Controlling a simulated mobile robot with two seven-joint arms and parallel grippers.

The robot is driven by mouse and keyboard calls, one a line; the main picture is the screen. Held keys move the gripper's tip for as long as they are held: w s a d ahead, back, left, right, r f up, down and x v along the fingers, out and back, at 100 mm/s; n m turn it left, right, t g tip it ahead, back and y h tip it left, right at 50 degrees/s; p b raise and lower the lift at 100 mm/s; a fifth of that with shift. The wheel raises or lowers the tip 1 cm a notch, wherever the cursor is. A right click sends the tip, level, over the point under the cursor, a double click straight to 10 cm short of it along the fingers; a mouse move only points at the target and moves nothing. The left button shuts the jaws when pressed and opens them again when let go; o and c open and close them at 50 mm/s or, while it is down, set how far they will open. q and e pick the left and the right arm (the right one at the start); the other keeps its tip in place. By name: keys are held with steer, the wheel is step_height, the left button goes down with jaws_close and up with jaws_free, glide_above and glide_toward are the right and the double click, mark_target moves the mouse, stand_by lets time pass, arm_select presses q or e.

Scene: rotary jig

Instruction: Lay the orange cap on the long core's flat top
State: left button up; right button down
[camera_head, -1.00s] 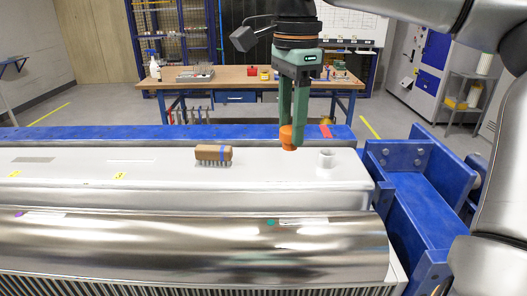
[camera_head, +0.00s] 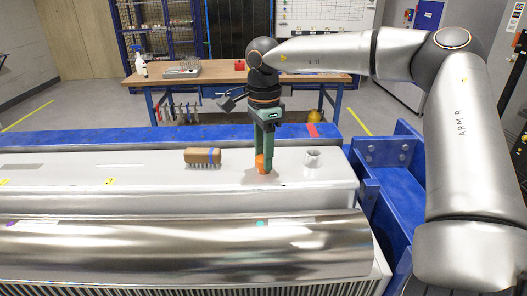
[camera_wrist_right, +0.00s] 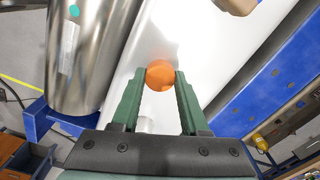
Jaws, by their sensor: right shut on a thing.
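The orange cap (camera_head: 260,163) is between the fingers of my right gripper (camera_head: 265,168), low over the long core's pale flat top (camera_head: 120,172). My gripper points down and is shut on the cap. A soft shadow lies right below the fingertips; I cannot tell whether the cap touches the surface. In the right wrist view, the cap (camera_wrist_right: 160,75) sits between the two green fingertips with the pale top behind it. My left gripper is not in view.
A brush with a brown back (camera_head: 203,157) lies left of the gripper, and a small white cup-like piece (camera_head: 312,158) stands right. A shiny metal cylinder (camera_head: 180,245) runs along the front. The blue frame (camera_head: 385,170) borders the right end. The top's left part is mostly clear.

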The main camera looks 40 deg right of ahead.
steer(key=c, duration=0.9)
jaws_free()
steer(key=shift+f, duration=0.15)
steer(key=o, duration=0.5)
step_height(320, 180, up, 12)
steer(key=shift+a+r, duration=0.1)
steer(key=shift+r, duration=0.15)
